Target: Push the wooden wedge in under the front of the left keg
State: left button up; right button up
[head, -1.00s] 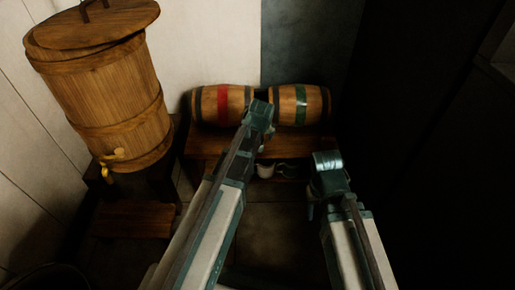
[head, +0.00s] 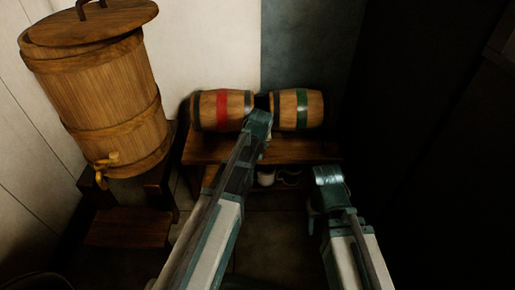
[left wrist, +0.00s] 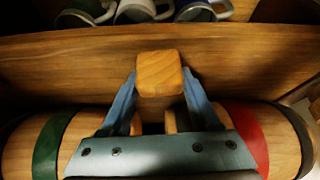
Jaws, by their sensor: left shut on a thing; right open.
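The left keg (head: 222,110), with a red band, lies on its side on a wooden bench (head: 205,150). The right keg (head: 297,110), with a green band, lies beside it. My left gripper (head: 259,124) is in front of the gap between the kegs. In the left wrist view its two fingers are shut on the wooden wedge (left wrist: 160,72), seen as a pale block against the bench top. There the red-banded keg (left wrist: 243,135) shows at the lower right. Its underside is hidden. My right gripper (head: 328,184) is open and empty, right of and nearer than the bench.
A large wooden tub (head: 100,95) with a brass tap (head: 105,165) stands at the left. Several mugs (left wrist: 140,10) sit below the bench edge. A dark wall rises at the right. The floor before the bench is clear.

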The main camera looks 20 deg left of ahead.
pick_arm(q)
jog(key=shift+c, duration=1)
notch_tip(320, 180, up, 4)
jog(key=p, duration=0.4)
jog(key=s+a+r+p, duration=0.2)
jog(key=a, duration=0.4)
jog(key=s+a+r+p, duration=0.1)
jog(key=s+a, duration=0.2)
jog(key=a, duration=0.3)
jog(key=shift+m, duration=0.4)
jog(key=shift+w+a+f+b, duration=0.1)
jog(key=shift+a+f+b, duration=0.05)
jog(key=shift+f+b, duration=3.2)
jog(key=shift+w, duration=0.1)
